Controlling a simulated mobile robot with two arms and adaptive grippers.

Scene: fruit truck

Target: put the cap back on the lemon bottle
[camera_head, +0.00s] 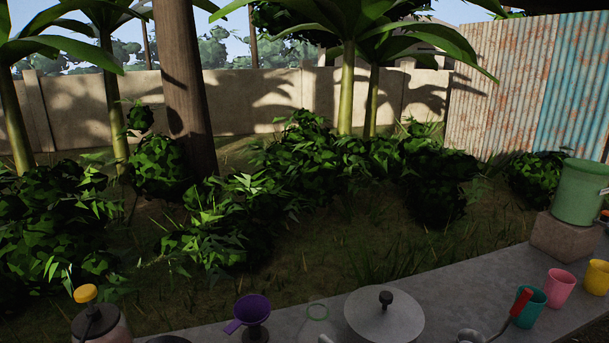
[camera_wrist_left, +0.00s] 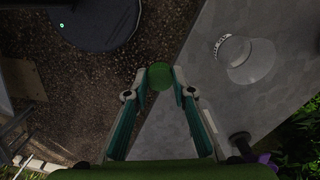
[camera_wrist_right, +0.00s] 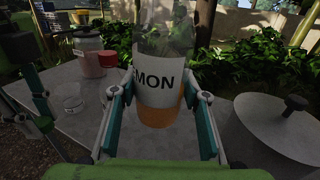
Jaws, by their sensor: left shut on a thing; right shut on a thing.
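The lemon bottle (camera_wrist_right: 157,92) is in the right wrist view. It is clear on top, with a white label reading "MON" and orange-yellow contents below. My right gripper (camera_wrist_right: 158,100) is shut around its body, and the bottle looks roughly upright. Its top runs out of the frame, so its mouth is not seen. In the left wrist view, my left gripper (camera_wrist_left: 160,80) is shut on a small round green cap (camera_wrist_left: 160,75) held at its fingertips. Part of my left arm shows at the left of the right wrist view. Neither gripper is in the head view.
A clear vessel (camera_wrist_left: 250,60) lies near my left gripper.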

